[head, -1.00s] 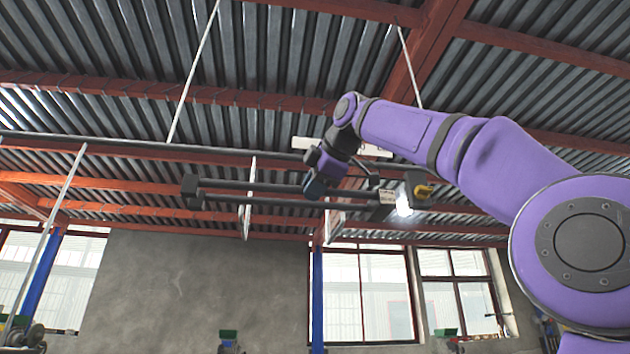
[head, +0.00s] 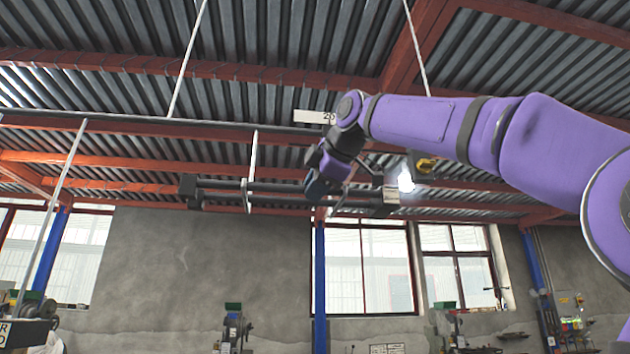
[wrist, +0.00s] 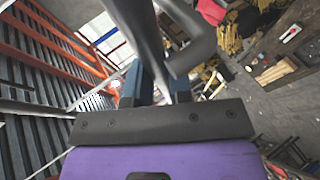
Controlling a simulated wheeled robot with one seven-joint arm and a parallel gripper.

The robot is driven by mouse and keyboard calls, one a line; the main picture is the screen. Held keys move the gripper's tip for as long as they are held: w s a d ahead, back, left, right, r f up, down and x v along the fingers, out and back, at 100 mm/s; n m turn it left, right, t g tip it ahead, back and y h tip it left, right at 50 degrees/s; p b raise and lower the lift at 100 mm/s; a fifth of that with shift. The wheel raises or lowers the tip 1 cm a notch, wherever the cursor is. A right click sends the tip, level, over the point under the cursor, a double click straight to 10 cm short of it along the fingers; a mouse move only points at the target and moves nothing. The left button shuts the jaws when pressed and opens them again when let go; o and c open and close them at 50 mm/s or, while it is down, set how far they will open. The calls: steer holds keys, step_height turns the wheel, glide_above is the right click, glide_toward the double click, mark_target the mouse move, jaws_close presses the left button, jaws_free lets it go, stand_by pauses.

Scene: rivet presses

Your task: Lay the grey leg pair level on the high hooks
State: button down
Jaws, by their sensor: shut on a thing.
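The grey leg pair (head: 228,186), two long dark bars with blocks at the ends, hangs in the air below the roof and looks nearly level in the head view. My gripper (head: 316,187) is shut on it, right of its middle. In the wrist view, grey bars (wrist: 146,45) pass at my gripper's blue fingers (wrist: 157,88). A white hook (head: 247,200) on a thin rod overlaps the bars left of my gripper. Another pale hook (head: 340,203) shows just right of it, partly hidden. I cannot tell whether the bars touch either hook.
A dark overhead rail (head: 200,124) carries a white plate marked 20 (head: 315,116). Thin white rods hang from the red roof beams. A lamp shines behind the right end of the leg pair. Machines (head: 232,325) stand low by the grey wall, well below.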

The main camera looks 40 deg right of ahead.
stand_by(0.3)
steer(key=c, duration=0.9)
jaws_free()
steer(key=shift+c, duration=0.2)
steer(key=shift+f, duration=0.1)
steer(key=shift+s, duration=0.1)
steer(key=v, duration=1)
steer(key=shift+s+r, duration=0.25)
steer(key=shift+s, duration=0.05)
steer(key=w+a+f+m+g+y, duration=0.1)
steer(key=w+a+f+m+g, duration=0.15)
steer(key=f, duration=0.95)
steer(key=w+a+f+m+g+y, duration=0.1)
steer(key=a+f+m, duration=0.3)
steer(key=f, duration=0.9)
steer(key=s+a+f+m+g, duration=0.1)
steer(key=s+f+m, duration=0.1)
steer(key=f, duration=0.7)
steer(key=s+a+f+m+g, duration=0.1)
steer(key=s+f+m, duration=0.1)
steer(key=f, duration=0.7)
steer(key=s+a+f+m+g, duration=0.1)
steer(key=s+f+m, duration=0.1)
steer(key=f, duration=0.8)
steer(key=shift+s+a+m, duration=0.25)
steer(key=shift+a+m, duration=0.05)
steer(key=shift+m, duration=0.25)
